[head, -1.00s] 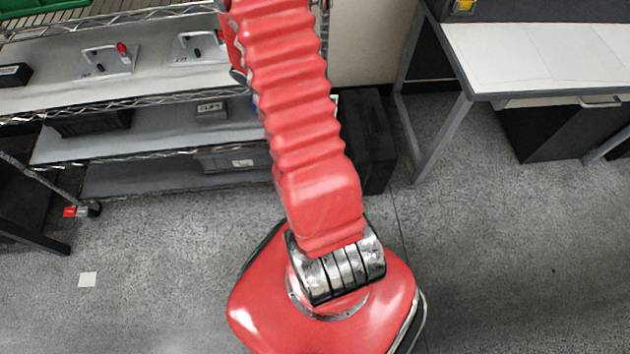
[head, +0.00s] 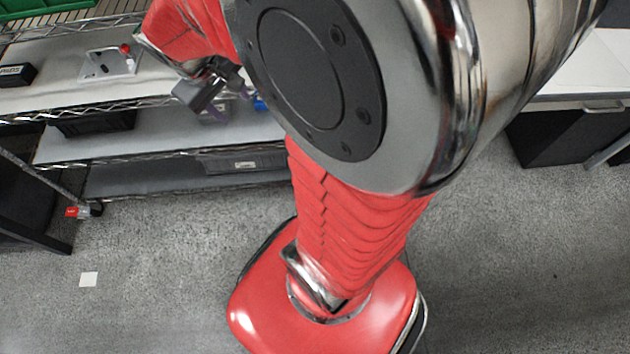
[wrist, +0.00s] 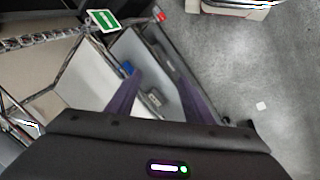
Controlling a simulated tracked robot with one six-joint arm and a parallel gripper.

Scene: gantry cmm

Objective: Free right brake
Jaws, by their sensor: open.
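A red brake lever (head: 72,212) sits on a dark caster at the lower left corner of the wire shelf rack (head: 190,180) in the head view. A red part on a caster (wrist: 159,15) also shows at the top of the wrist view. I cannot tell which of the rack's brakes it is. My gripper (head: 226,103) is in front of the rack's shelves, well to the right of and above that lever. In the wrist view, its purple fingers (wrist: 160,96) are apart with nothing between them. The rack's right caster is hidden behind my arm in the head view.
The shelves hold a white fixture with a red knob (head: 110,62), a black bin (head: 95,122) and a green bin (head: 40,6). A desk (head: 600,70) stands at the right. A white square (head: 88,279) lies on otherwise clear grey floor at the left.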

